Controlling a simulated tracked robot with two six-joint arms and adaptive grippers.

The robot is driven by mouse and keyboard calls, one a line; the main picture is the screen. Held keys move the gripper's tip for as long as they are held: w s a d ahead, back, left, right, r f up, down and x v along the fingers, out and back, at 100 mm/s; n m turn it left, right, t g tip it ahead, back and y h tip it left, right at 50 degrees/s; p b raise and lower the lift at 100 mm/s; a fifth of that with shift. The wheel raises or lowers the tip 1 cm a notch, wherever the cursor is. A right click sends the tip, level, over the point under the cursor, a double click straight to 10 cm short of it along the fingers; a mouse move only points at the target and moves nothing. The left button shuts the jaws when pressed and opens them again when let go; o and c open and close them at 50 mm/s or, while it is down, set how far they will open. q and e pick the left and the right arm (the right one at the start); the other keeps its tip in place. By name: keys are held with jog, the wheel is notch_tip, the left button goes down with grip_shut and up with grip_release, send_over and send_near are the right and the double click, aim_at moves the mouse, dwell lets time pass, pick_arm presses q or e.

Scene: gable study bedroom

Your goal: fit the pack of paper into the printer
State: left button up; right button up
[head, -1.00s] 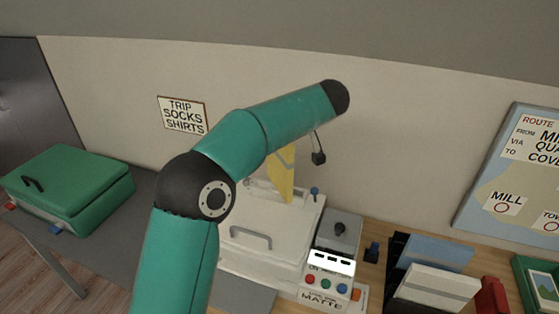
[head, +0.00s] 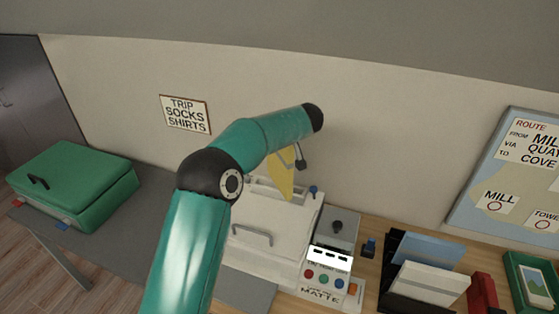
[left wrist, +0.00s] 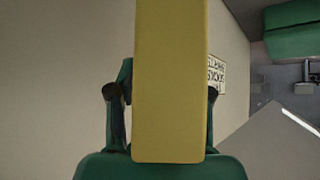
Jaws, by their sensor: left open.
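The yellow pack of paper (head: 281,182), with a grey mark on its face, stands upright and slightly tilted at the back top of the white printer (head: 292,238). My teal arm hides its upper part, and how deep it sits cannot be told. My left gripper (head: 297,156) is at the pack's upper part, mostly hidden by its own arm. In the left wrist view the pack (left wrist: 170,80) fills the middle, with a dark finger of the open left gripper (left wrist: 163,95) on each side. My right gripper is not in view.
The printer's panel (head: 325,278) has coloured buttons and a MATTE label. A dark rack (head: 395,262) with blue and white items stands to its right, with a red object (head: 483,292) beyond. A green suitcase (head: 75,185) lies on the grey surface at left.

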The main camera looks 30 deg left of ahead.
pick_arm(q)
jog(key=shift+c, duration=0.3)
grip_shut()
jog(key=shift+r, duration=0.15)
